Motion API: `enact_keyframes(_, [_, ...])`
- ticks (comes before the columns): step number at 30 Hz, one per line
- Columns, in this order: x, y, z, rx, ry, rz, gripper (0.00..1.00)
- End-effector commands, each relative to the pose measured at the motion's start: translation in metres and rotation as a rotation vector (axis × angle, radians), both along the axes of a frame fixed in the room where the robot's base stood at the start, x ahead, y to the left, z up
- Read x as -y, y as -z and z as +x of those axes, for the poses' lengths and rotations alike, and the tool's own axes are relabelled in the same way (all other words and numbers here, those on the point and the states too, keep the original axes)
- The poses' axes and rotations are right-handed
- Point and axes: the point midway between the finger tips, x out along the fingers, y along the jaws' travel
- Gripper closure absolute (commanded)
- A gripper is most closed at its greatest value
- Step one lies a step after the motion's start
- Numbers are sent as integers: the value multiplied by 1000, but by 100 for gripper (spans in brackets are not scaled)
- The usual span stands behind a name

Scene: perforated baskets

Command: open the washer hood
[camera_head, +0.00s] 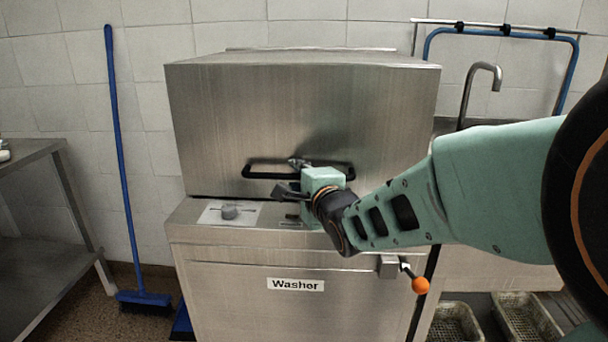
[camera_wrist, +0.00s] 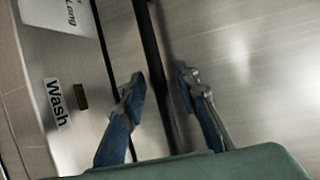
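The washer hood (camera_head: 300,105) is a large brushed-steel box. It sits low over the steel washer base (camera_head: 215,275), with a thin dark gap between them. A black horizontal bar handle (camera_head: 262,172) runs across the lower front of the hood. My gripper (camera_head: 291,177) is at the middle of the handle. In the wrist view, the handle (camera_wrist: 150,60) passes between the two open fingers of my gripper (camera_wrist: 160,92), with space visible on both sides. My gripper and arm hide part of the handle and panel in the head view.
An orange-balled lever (camera_head: 420,285) sticks out at the right front. A blue broom (camera_head: 124,180) leans left, near a steel table (camera_head: 40,150). A faucet (camera_head: 480,85) and perforated baskets (camera_head: 527,318) are at the right.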

Motion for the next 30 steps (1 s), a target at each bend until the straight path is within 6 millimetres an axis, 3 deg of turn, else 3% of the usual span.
enact_keyframes(9, [0, 0, 0, 0, 0, 0, 72])
enact_keyframes(17, [0, 0, 0, 0, 0, -1, 100])
enact_keyframes(30, [-1, -1, 0, 0, 0, 0, 100])
